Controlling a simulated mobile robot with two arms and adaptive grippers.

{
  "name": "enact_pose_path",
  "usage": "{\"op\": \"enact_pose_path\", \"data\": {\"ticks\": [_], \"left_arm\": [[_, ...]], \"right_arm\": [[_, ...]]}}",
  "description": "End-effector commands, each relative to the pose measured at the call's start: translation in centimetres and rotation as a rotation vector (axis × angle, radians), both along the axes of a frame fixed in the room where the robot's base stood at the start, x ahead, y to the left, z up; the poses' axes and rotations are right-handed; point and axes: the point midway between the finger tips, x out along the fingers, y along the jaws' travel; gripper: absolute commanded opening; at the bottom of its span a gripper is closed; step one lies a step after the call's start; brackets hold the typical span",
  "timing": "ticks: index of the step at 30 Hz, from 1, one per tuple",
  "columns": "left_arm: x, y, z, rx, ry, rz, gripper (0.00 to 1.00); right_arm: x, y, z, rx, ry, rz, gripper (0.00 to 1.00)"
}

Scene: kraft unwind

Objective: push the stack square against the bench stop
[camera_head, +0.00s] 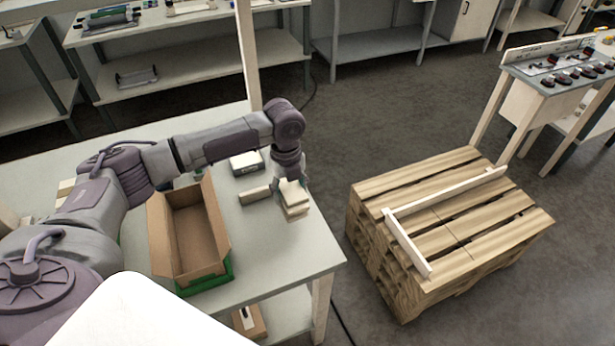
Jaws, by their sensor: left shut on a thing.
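A small stack of pale boxes (297,211) stands near the right edge of the bench (305,252). My left gripper (289,180) points down at it and is shut on the top box (293,193); its fingers are small and partly hidden. The boxes look slightly out of line with one another. A low pale block (255,195) lies on the bench just left of the stack; I cannot tell whether it is the bench stop. My right gripper is not in view.
An open brown carton (190,230) on a green base stands left of the stack. A white-and-dark box (246,162) lies behind it. A wooden pallet stack (480,235) with an L-shaped pale rail (408,244) stands right of the bench, across a floor gap.

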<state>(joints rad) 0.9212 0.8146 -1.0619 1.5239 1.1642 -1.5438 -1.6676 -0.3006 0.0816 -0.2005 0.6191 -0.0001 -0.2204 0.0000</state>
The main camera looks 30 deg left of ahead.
Motion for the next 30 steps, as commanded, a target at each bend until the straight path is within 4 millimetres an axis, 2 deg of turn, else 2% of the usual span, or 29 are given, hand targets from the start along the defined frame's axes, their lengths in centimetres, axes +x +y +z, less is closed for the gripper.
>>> {"op": "enact_pose_path", "data": {"ticks": [1, 6, 14, 26, 30], "left_arm": [[-0.2, 1.3, 0.2, 0.007, 0.005, 0.003, 0.23], [-0.3, 3.4, -1.4, 0.021, -0.003, -0.009, 0.23], [-0.3, 3.6, -2.6, 0.024, -0.005, -0.012, 0.23], [-0.4, 3.6, -5.1, 0.025, -0.005, -0.012, 0.23], [-0.4, 3.6, -5.7, 0.023, -0.004, -0.011, 0.23]], "right_arm": [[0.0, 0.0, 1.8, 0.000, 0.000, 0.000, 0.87], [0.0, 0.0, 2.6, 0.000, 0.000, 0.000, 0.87], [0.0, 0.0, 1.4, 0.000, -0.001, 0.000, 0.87], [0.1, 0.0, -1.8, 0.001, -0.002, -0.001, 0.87], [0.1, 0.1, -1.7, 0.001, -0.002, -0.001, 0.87]]}}
